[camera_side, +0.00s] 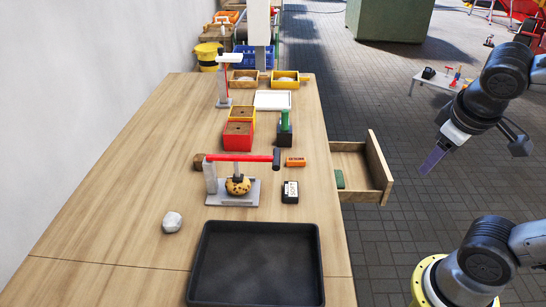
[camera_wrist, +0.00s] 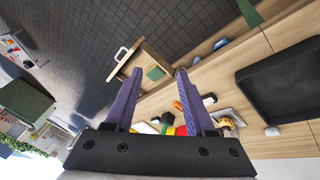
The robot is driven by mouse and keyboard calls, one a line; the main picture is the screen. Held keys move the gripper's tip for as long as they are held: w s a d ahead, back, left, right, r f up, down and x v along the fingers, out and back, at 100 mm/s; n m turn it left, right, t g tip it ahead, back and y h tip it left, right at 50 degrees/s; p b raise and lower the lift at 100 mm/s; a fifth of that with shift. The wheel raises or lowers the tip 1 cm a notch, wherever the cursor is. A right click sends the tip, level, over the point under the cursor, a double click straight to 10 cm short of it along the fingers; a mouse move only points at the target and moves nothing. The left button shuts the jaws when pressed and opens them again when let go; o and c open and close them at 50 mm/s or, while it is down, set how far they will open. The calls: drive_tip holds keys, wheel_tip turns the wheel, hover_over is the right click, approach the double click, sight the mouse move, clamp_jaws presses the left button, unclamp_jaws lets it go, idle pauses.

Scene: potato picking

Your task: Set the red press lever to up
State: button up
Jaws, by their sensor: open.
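The red press lever (camera_side: 245,157) lies about level across the top of a grey press (camera_side: 211,180) on the table. Its dark grip end points right. A speckled yellow-brown potato (camera_side: 238,186) sits on the press base under the short plunger; I cannot tell if they touch. My gripper (camera_side: 432,161) has purple fingers and hangs over the floor right of the table, well apart from the lever. In the wrist view my gripper (camera_wrist: 158,72) shows its fingers spread with nothing between them. The press is small and partly hidden behind the right finger there.
A black tray (camera_side: 202,262) fills the table's near end. An open drawer (camera_side: 377,165) juts from the right edge. An orange box (camera_side: 295,161), a black-and-white box (camera_side: 290,192) and a grey stone (camera_side: 172,222) lie around the press. Red and yellow bins (camera_side: 237,141) stand behind.

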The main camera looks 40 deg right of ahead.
drive_tip(key=w+d+r+n+g+h, duration=0.25)
drive_tip(key=w+h, duration=0.35)
drive_tip(key=w, duration=0.3)
drive_tip(key=w+a+f+n+t+h, duration=0.25)
drive_tip(key=w+a+n+h, duration=0.2)
drive_tip(key=w, duration=0.45)
drive_tip(key=n+t+y, duration=0.1)
drive_tip(key=n+t, duration=0.9)
approach(277, 157)
drive_tip(key=x, duration=0.7)
drive_tip(key=f+x, duration=0.1)
drive_tip(key=x, duration=0.3)
drive_tip(key=shift+w, duration=0.1)
drive_tip(key=c, duration=0.8)
clamp_jaws()
